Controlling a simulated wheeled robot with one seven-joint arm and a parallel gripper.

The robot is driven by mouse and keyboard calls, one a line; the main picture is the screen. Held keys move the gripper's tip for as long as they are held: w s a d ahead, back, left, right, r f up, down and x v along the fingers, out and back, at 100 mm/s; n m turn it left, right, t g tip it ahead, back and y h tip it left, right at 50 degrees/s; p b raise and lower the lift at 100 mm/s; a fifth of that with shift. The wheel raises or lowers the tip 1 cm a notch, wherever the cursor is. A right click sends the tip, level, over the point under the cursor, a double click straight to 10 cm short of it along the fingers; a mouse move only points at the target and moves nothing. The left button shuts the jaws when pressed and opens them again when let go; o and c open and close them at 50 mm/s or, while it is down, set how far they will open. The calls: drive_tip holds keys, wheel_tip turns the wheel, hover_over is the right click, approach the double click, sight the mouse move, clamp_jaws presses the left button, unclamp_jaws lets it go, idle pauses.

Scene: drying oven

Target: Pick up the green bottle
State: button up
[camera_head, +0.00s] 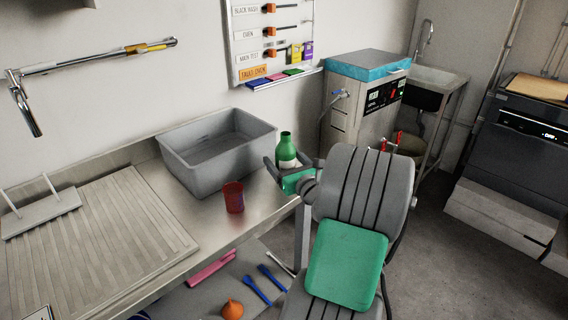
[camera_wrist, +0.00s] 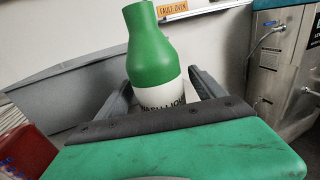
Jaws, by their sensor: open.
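The green bottle (camera_head: 286,151) stands upright near the right end of the steel counter, with a white label low on its body. It also shows in the wrist view (camera_wrist: 150,50), upright and straight ahead. My gripper (camera_head: 281,163) is open at the bottle, and in the wrist view its two fingers (camera_wrist: 160,97) lie to the left and right of the bottle's label. I cannot tell whether either finger touches it. The bottle's base is hidden behind my gripper's green body.
A grey tub (camera_head: 217,150) stands left of the bottle. A red cup (camera_head: 233,197) stands in front of the tub, near the counter's front edge; it shows at the wrist view's left edge (camera_wrist: 22,150). A ribbed draining board (camera_head: 100,240) covers the counter's left part.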

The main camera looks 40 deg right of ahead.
drive_tip(key=shift+x, duration=0.95)
clamp_jaws()
